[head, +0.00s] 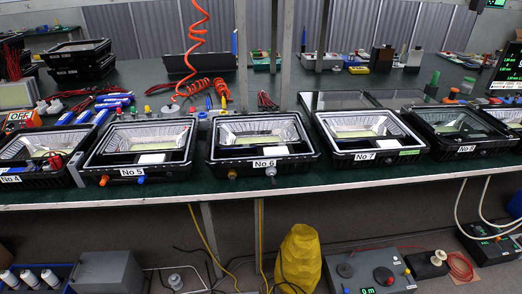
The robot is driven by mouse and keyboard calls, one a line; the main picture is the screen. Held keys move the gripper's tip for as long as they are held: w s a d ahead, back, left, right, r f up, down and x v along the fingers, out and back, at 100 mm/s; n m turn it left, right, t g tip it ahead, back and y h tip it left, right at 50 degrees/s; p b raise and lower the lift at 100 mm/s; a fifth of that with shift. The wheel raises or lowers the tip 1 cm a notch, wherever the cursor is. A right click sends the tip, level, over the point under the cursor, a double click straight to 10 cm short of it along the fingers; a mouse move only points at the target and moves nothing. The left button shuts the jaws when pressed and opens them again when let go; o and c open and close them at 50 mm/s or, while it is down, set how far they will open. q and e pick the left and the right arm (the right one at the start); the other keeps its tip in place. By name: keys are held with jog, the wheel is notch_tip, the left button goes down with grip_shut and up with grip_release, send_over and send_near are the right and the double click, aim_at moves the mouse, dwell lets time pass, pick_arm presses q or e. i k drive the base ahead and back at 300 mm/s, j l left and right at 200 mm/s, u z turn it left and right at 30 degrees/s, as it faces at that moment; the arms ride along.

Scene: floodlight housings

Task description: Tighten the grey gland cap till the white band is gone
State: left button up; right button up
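A second small brownish fitting (232,174) sits left of the label on the same wall. Neither of my grippers is in the head view, so nothing shows at the cap.
Housings No 5 (88,165) and No 7 (348,157) stand close on either side along the green bench (200,188). An orange coiled hose (193,45) hangs behind. A yellow sack-like object (299,262) is below the bench.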

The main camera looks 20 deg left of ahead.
aim_at(269, 170)
jog(key=u, duration=0.5)
jog(key=i+l+u, duration=0.15)
jog(key=l+u, duration=0.15)
jog(key=i+l+u, duration=0.1)
jog(key=l+u, duration=0.2)
jog(key=l, duration=0.15)
jog(key=i+l+u, duration=0.1)
jog(key=l+u, duration=0.15)
jog(key=l, duration=0.5)
